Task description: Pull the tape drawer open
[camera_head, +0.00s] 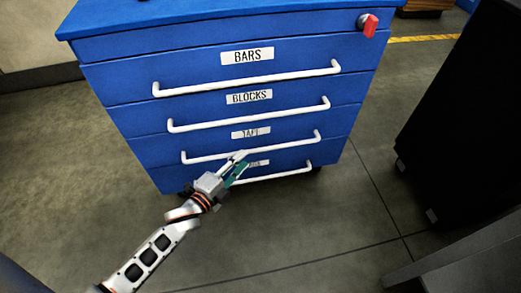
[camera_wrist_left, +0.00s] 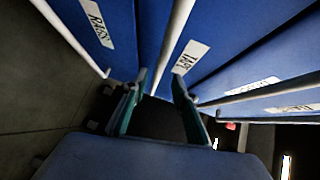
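The tape drawer (camera_head: 290,127) is the third one down in a blue cabinet, and it looks shut, flush with its neighbours. Its white bar handle (camera_head: 290,144) runs across the front below a partly covered label; the drawer's label (camera_wrist_left: 190,57) also shows in the left wrist view. My left gripper (camera_head: 240,161) is at the middle of this handle. In the left wrist view its two teal fingers (camera_wrist_left: 159,80) are spread, with the white handle bar (camera_wrist_left: 174,35) reaching between their tips. Whether they touch the bar is unclear.
The bars drawer (camera_head: 310,60) and the blocks drawer (camera_head: 300,90) are above. The bottom drawer's handle (camera_head: 285,175) lies close below my gripper, its label partly hidden. A black cabinet (camera_head: 465,110) on casters stands at the right. The floor in front is open.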

